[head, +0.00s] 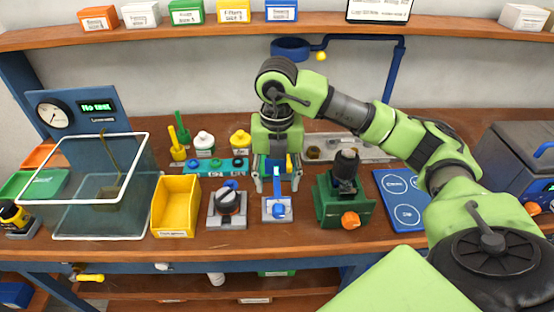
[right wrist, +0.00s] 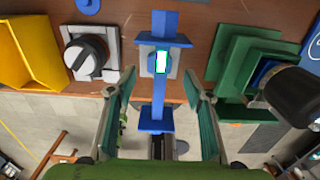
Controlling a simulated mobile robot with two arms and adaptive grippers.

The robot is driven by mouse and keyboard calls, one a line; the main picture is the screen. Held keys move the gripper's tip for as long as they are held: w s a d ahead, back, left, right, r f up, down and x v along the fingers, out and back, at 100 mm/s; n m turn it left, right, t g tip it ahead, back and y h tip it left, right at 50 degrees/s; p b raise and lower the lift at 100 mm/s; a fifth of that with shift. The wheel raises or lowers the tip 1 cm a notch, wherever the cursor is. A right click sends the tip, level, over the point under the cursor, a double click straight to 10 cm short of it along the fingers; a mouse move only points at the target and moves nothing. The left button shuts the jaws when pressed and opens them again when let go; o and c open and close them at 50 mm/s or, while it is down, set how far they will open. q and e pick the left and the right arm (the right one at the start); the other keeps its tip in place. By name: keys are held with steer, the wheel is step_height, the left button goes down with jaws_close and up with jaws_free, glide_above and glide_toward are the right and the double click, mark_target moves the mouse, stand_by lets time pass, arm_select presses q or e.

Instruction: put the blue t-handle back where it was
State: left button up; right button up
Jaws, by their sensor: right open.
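A blue piece with a straight shaft and crossbars, which looks like the blue t-handle (head: 279,208), is at a small grey plate (head: 268,216) near the bench front. In the right wrist view the blue t-handle (right wrist: 158,88) runs up the middle, with a small lit cyan-edged patch at the plate. My right gripper (head: 277,186) points down there; its open fingers (right wrist: 160,88) lie either side of the shaft, with gaps on both sides. I cannot tell how the handle is seated. My left gripper is not in view.
A black-knobbed unit (head: 229,204) and yellow bin (head: 175,207) stand left of the plate. A green fixture (head: 333,208) with an orange knob stands close on the right. A teal rack (head: 207,168), bottles and yellow and green handles are behind. A clear tank (head: 101,218) is far left.

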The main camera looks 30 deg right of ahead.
mark_target(277, 180)
step_height(277, 180, up, 8)
steer(key=shift+f, duration=0.1)
stand_by(0.8)
